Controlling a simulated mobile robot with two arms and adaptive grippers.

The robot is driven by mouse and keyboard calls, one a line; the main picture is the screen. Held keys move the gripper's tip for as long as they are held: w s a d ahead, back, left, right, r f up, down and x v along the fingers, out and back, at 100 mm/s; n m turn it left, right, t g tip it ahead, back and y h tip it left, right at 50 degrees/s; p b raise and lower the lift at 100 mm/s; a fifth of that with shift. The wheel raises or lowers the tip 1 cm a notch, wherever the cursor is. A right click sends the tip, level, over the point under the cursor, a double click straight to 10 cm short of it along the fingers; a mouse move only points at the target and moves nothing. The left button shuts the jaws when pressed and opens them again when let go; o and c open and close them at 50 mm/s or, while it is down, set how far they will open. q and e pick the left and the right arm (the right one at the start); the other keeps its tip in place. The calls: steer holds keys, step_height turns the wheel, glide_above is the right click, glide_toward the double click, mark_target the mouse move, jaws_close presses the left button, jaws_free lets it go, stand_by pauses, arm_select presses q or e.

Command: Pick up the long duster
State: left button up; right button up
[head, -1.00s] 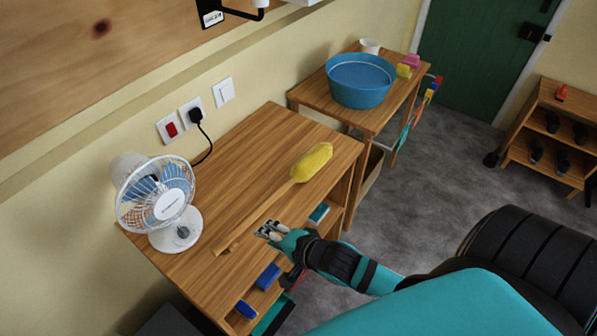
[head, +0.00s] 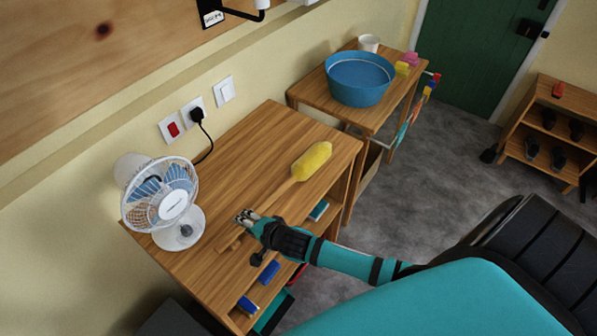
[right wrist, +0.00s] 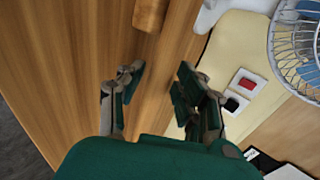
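The long duster lies on the wooden table, its fluffy yellow head (head: 312,160) toward the back right. Its thin wooden handle (head: 283,193) runs down-left toward the fan. My right gripper (head: 244,216) is at the handle near its lower end, covering part of it. In the right wrist view the right gripper (right wrist: 158,80) has its two fingers apart, with nothing seen between them. A rounded wooden piece (right wrist: 151,13), which looks like the handle's end, shows beyond the fingertips. I cannot tell whether the fingers touch the handle. My left gripper is not in view.
A white-and-blue fan (head: 162,195) stands at the table's left end, near the gripper. Blue items (head: 268,272) lie on the shelf below the table's front edge. A blue basin (head: 360,80) sits on a second table behind. The tabletop behind the duster is clear.

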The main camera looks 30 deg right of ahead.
jaws_close()
steer(key=shift+r, duration=0.1)
stand_by(0.3)
